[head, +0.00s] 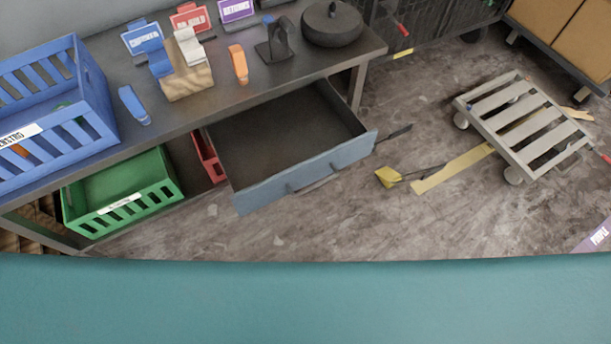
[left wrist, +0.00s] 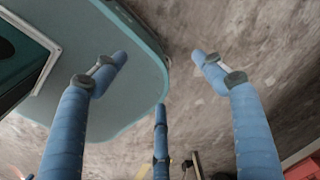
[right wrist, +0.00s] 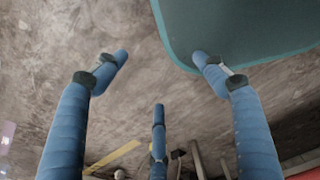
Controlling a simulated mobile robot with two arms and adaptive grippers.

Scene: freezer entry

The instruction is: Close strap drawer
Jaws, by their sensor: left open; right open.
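The strap drawer (head: 303,178) is a grey-blue-fronted drawer under the dark workbench (head: 300,73) in the head view. It is pulled well out and its visible interior looks empty. A handle shows on its front. My left gripper (left wrist: 160,75) is open and empty in the left wrist view, over the floor and beside my teal base. My right gripper (right wrist: 160,75) is open and empty in the right wrist view, also over bare floor beside my base. Neither gripper shows in the head view, and the drawer cannot be made out in the wrist views.
A blue crate (head: 92,92) stands on the bench, with a green crate (head: 158,177) and a red bin (head: 206,158) below. A slatted dolly (head: 520,122) stands at right. A yellow object (head: 388,177) lies right of the drawer. Floor before the drawer is mostly clear.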

